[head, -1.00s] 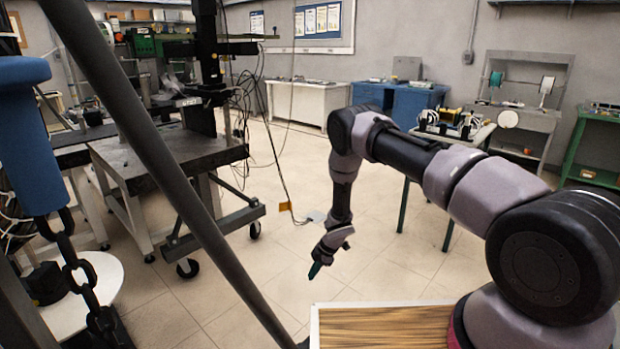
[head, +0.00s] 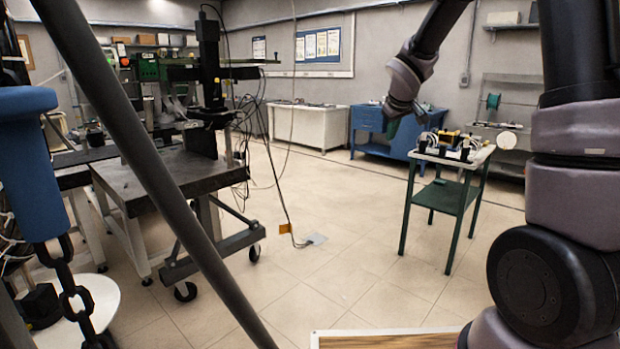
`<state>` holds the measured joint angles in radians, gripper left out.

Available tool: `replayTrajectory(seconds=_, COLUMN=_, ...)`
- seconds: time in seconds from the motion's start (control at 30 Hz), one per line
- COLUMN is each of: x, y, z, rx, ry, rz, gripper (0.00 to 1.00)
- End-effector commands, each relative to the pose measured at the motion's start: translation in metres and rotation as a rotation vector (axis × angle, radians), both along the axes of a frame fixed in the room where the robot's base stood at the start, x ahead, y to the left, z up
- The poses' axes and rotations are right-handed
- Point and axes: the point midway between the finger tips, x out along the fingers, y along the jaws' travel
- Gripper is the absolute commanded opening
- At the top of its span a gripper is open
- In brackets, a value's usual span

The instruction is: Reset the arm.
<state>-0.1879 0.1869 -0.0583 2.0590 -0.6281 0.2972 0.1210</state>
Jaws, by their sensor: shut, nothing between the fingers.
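My gripper (head: 392,126) is at the upper right of the head view, at the end of my raised arm. Its dark greenish fingertips point down and are shut with nothing between them. It hangs in the air, in front of a blue cabinet in the picture and to the left of a small green-legged table. My arm rises at the right edge and leaves the top of the picture, so its upper bend is hidden.
The small table (head: 483,155) carries several devices with white cables. A heavy wheeled workbench (head: 165,172) stands at left. A slanted dark pole (head: 150,170) and a hanging chain (head: 75,290) are close by. The blue cabinet (head: 369,127) is far back.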

Motion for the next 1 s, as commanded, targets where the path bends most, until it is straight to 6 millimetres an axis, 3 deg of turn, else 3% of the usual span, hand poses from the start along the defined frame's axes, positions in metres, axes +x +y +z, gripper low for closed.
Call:
replayTrajectory(seconds=0.03, x=-0.022, y=-0.011, z=0.022, rx=0.036, ry=-0.007, rz=-0.058, gripper=0.0)
replayTrajectory(seconds=0.1, x=-0.052, y=-0.021, z=0.042, rx=0.09, ry=-0.003, rz=-0.134, gripper=0.0)
replayTrajectory(seconds=0.3, x=-0.144, y=-0.038, z=0.084, rx=0.262, ry=0.019, rz=-0.322, gripper=0.0)
replayTrajectory(seconds=0.6, x=-0.278, y=-0.028, z=0.104, rx=0.546, ry=0.072, rz=-0.506, gripper=0.0)
replayTrajectory(seconds=0.8, x=-0.326, y=-0.014, z=0.102, rx=0.668, ry=0.102, rz=-0.55, gripper=0.0)
replayTrajectory(seconds=1.0, x=-0.337, y=-0.009, z=0.1, rx=0.699, ry=0.112, rz=-0.559, gripper=0.0)
